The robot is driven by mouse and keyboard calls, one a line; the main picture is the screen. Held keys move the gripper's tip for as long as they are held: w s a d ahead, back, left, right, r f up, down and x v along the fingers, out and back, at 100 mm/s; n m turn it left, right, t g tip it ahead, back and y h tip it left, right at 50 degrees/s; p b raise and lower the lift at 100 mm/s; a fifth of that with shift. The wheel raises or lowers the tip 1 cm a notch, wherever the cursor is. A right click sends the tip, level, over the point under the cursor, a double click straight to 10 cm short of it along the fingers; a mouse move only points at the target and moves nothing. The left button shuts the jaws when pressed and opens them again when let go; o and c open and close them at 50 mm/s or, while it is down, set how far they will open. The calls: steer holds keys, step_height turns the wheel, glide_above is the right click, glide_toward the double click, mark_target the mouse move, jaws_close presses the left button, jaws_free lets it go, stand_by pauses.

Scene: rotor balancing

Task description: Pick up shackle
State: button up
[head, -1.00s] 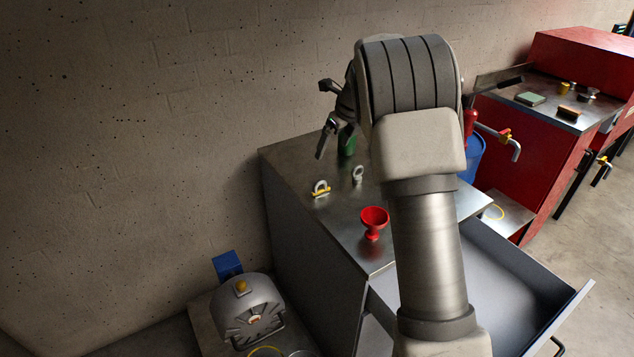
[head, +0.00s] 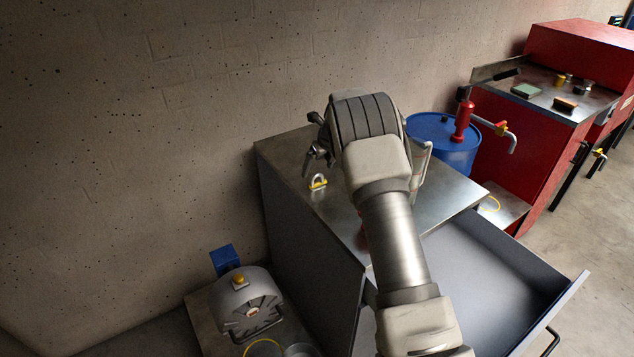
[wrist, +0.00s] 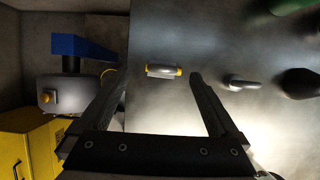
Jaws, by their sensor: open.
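The shackle (head: 318,181), a grey bow with a yellow pin, stands on the grey metal top of the cabinet (head: 285,150), near its left edge. In the wrist view the shackle (wrist: 161,71) shows from above, between the lines of the two fingers and beyond them. My gripper (head: 318,161) is open and empty, just behind the shackle in the head picture. In the wrist view my gripper (wrist: 158,80) has its fingers spread wide. I see no contact with the shackle; the exact height gap is unclear.
A grey eye-shaped fitting (wrist: 240,82) lies right of the shackle, with a dark object (wrist: 298,83) and a green one (wrist: 292,5) beyond. My arm hides most of a red funnel (head: 362,236). A drawer (head: 480,275) stands open. A blue barrel (head: 440,150) is behind.

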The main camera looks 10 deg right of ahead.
mark_target(317, 174)
steer(key=shift+d+x, duration=0.15)
steer(key=shift+x, duration=1.15)
steer(key=shift+d+x, duration=0.15)
steer(key=shift+x, duration=1.15)
jaws_close()
